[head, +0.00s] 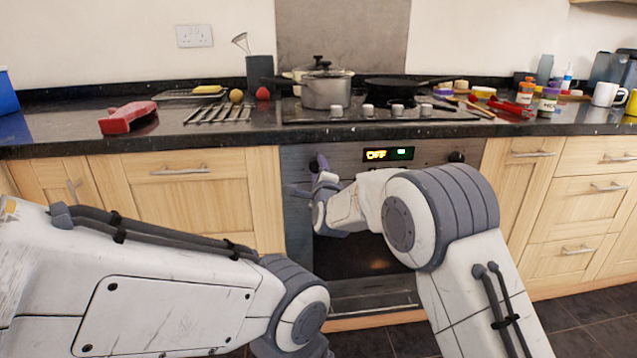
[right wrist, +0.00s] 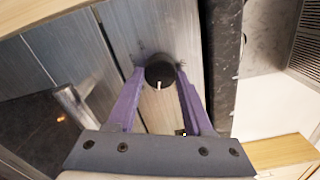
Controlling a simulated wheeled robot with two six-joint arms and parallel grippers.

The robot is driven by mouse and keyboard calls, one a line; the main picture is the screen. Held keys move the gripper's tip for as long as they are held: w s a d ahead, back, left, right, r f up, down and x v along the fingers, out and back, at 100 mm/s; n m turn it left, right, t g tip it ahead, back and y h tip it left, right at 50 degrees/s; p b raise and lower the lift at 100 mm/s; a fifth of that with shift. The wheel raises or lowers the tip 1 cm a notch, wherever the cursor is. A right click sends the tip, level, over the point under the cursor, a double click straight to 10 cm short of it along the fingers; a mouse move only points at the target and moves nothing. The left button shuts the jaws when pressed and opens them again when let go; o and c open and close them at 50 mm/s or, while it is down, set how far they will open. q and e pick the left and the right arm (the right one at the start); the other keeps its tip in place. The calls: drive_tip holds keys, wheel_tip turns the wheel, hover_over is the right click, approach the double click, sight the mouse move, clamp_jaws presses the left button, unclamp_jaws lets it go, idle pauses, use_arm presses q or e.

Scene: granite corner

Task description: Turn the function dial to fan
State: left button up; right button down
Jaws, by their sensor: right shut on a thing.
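The oven's function dial (right wrist: 160,68) is a round black knob with a white pointer mark. In the right wrist view the purple fingers of my right gripper (head: 317,164) are closed on it, one on each side, and the mark points toward the bottom of the picture. In the head view the gripper is at the left end of the oven's control panel and hides most of this dial. The oven display (head: 389,154) shows what reads as OFF in orange, with a small green sign beside it. My left gripper is out of view; only its arm shows at lower left.
A second black knob (head: 456,157) is at the panel's right end. The oven door handle (right wrist: 75,104) lies close to my right gripper. Above is the dark worktop (head: 60,134) with a steel pot (head: 326,91) on the hob. Wooden cupboards flank the oven.

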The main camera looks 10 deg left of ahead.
drive_tip(key=shift+f+m+b, duration=0.1)
drive_tip(key=shift+m+b, duration=1)
drive_tip(key=shift+c, duration=1.6)
unclamp_jaws()
drive_tip(key=shift+s+d, duration=0.15)
drive_tip(key=shift+s, duration=0.4)
drive_tip(key=v, duration=0.9)
drive_tip(key=shift+p, duration=0.4)
drive_tip(key=shift+s+d, duration=0.1)
drive_tip(key=shift+s, duration=0.05)
